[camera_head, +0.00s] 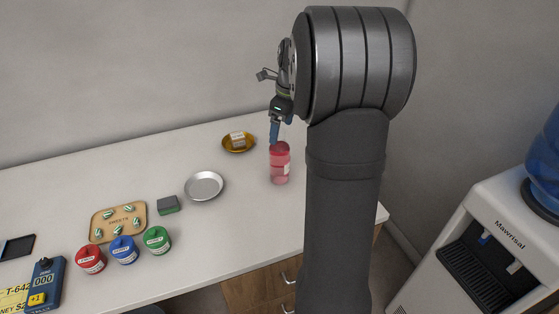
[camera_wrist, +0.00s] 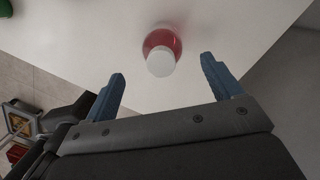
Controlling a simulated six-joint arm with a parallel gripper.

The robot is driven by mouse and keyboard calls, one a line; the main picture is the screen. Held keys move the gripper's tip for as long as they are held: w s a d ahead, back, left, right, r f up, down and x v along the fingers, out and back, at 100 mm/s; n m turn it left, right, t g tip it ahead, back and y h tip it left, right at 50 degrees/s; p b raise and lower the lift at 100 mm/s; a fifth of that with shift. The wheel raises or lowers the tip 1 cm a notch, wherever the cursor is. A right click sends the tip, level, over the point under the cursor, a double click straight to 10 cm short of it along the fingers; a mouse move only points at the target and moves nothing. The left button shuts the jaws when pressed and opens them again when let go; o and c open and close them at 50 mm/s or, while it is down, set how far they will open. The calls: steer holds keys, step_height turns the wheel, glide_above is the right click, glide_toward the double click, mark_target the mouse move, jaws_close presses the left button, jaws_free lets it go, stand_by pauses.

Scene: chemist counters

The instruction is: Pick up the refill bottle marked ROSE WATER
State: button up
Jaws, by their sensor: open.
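A pink-red bottle (camera_head: 280,169) stands upright on the white counter (camera_head: 225,230), with a pale label on its side that is too small to read. In the wrist view the bottle (camera_wrist: 156,42) shows a red body and a round white patch at its near end. It lies beyond and between the two blue fingers. My gripper (camera_head: 275,131) is above the bottle in the head view, fingers pointing down. In the wrist view my gripper (camera_wrist: 163,72) is open, with nothing between the fingers. One finger is partly hidden in the head view.
Red (camera_head: 90,260), blue (camera_head: 124,250) and green (camera_head: 157,240) jars and a tan tray (camera_head: 107,235) stand farther left. A water dispenser (camera_head: 490,225) stands right.

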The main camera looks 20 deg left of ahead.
mark_target(279, 142)
steer(key=shift+w+a+f, duration=0.1)
steer(key=shift+a+f, duration=0.1)
steer(key=shift+f, duration=0.9)
steer(key=shift+a+f, duration=0.15)
steer(key=shift+f, duration=1)
steer(key=shift+w+a+f, duration=0.1)
steer(key=shift+a+f, duration=0.1)
steer(key=shift+f, duration=0.9)
steer(key=shift+r, duration=0.1)
jaws_close()
